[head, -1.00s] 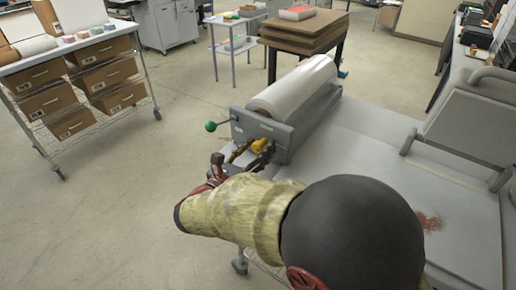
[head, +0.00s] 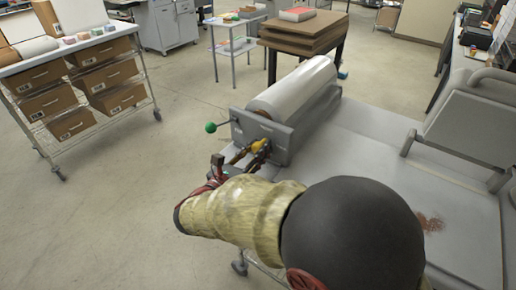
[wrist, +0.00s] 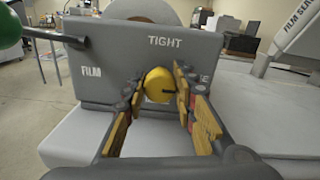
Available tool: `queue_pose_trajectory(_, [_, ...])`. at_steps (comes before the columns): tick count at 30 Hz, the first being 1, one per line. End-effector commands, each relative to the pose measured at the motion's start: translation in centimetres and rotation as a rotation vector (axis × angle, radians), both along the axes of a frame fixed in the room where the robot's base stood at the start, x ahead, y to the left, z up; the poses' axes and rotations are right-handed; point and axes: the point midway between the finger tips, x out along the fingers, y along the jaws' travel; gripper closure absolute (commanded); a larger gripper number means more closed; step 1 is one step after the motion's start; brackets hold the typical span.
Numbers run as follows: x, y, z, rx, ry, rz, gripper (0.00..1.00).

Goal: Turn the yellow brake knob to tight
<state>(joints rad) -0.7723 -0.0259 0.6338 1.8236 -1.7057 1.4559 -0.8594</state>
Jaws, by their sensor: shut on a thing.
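The yellow brake knob (wrist: 160,86) sits on the grey end plate (wrist: 110,75) of the film roll holder, under the word TIGHT. It also shows in the head view (head: 259,145). A dark mark on its face points right in the wrist view. My gripper (wrist: 160,90) reaches the plate with one finger on each side of the knob and is shut on it. In the head view my gripper (head: 252,152) partly hides the knob. A lever with a green ball (head: 210,127) sticks out left of the plate.
The large film roll (head: 298,88) lies in the holder on a grey table. A grey machine with a handle (head: 470,120) stands to the right. A wire cart with brown boxes (head: 75,90) stands at the left, with open floor between.

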Motion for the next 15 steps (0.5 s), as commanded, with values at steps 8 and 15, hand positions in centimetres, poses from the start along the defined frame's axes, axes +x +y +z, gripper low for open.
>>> queue_pose_trajectory(8, [0.0, 0.02, 0.25, -0.027, 0.022, 0.001, 0.98])
queue_pose_trajectory(15, [-0.01, 0.02, 0.53, -0.115, 0.091, 0.001, 0.98])
